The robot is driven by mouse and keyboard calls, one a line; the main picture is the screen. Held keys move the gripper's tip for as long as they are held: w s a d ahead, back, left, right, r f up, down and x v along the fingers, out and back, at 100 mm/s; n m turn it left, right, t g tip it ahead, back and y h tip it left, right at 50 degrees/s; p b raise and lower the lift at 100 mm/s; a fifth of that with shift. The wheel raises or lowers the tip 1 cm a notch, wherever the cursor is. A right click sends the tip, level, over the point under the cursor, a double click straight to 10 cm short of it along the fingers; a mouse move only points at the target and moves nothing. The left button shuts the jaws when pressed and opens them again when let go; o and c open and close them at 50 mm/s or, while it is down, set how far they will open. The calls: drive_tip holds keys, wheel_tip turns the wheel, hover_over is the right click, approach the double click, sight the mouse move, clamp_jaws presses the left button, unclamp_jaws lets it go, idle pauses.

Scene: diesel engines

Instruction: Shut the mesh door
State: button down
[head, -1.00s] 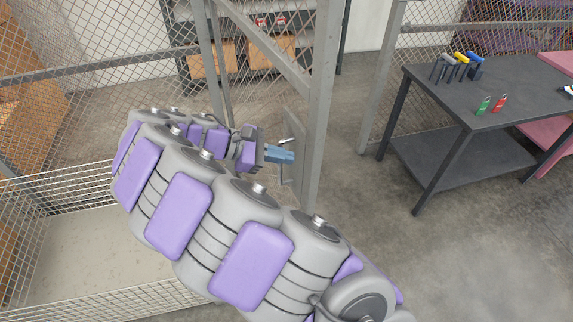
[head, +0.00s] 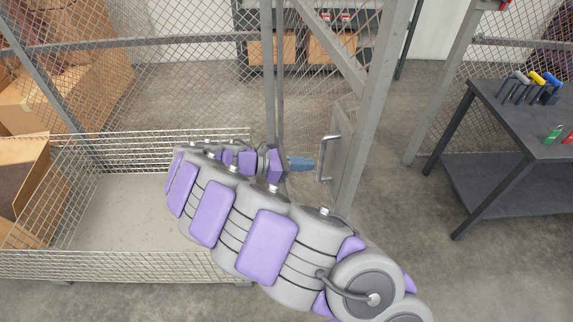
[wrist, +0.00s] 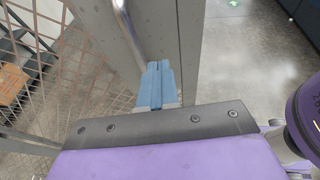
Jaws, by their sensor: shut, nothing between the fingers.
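The mesh door has a grey metal frame (head: 375,110) with a diagonal brace and stands in the middle of the head view. It is open, with a gap between its edge and the fence post (head: 437,100) to the right. A silver bar handle (head: 326,158) sits on a plate low on the door. My gripper (head: 308,163) has blue fingers, shut and empty, just left of the handle. In the wrist view the shut fingers (wrist: 157,68) point at the grey door frame (wrist: 175,35), with the handle (wrist: 128,30) at upper left. Contact cannot be told.
A wire basket (head: 125,265) lies left, beside and under my arm. Shelves with boxes (head: 330,50) stand behind the mesh. Bare floor (head: 420,225) lies between the door and the bench.

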sight(339, 163)
drive_tip(key=b+x, duration=0.1)
drive_tip(key=x, duration=0.4)
drive_tip(key=shift+d+r, duration=0.1)
drive_tip(key=shift+d, duration=0.05)
drive_tip(key=shift+w+d, duration=0.2)
drive_tip(key=shift+d, duration=0.55)
drive_tip(key=shift+d+r, duration=0.1)
drive_tip(key=shift+d, duration=0.3)
